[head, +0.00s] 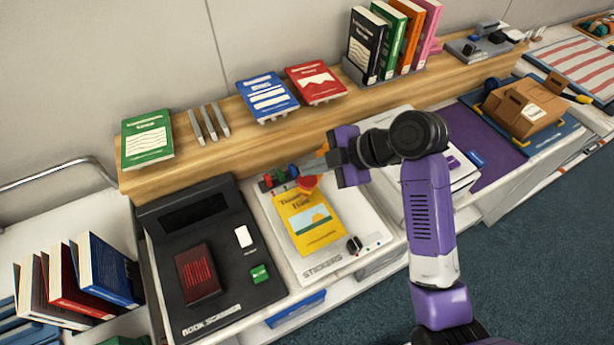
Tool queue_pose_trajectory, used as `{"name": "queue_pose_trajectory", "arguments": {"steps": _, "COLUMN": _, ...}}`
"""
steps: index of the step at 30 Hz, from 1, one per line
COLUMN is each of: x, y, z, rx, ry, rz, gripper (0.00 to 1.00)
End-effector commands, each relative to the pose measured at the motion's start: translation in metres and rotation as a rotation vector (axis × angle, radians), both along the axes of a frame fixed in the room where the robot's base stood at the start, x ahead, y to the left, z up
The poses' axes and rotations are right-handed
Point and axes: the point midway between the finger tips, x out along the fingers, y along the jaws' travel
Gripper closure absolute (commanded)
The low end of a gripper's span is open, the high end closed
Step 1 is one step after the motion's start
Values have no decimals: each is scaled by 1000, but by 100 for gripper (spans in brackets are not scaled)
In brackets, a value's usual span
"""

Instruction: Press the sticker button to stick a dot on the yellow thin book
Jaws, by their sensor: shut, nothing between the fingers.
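The yellow thin book (318,232) lies flat, cover up, on the white sticker station (324,266) marked "STICKERS". A round red part (309,185) sits at the book's upper edge; I cannot tell whether it touches the cover or is the sticker button. A row of small red, green and blue parts (280,176) stands behind the book. My gripper (312,165) is shut and empty, just above and behind the red part; contact cannot be told. Its fingertips are partly lost among the coloured parts. No dot is clearly visible on the cover.
A black book scanner (226,284) with a dark red book stands left of the station. A small black knob (354,245) is at the station's front right. A wooden shelf (180,172) with books runs behind. My arm covers part of the counter at right.

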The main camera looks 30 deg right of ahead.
Motion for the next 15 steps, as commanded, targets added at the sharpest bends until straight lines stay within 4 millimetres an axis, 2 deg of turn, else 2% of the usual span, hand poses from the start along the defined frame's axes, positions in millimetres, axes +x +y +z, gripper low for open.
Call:
{"name": "queue_pose_trajectory", "arguments": {"steps": 5, "x": 0, "y": 0, "z": 9, "rx": 0, "ry": -1, "rz": 0, "gripper": 100}}
{"name": "queue_pose_trajectory", "arguments": {"steps": 15, "x": 0, "y": 0, "z": 40, "rx": 0, "ry": -1, "rz": 0, "gripper": 100}}
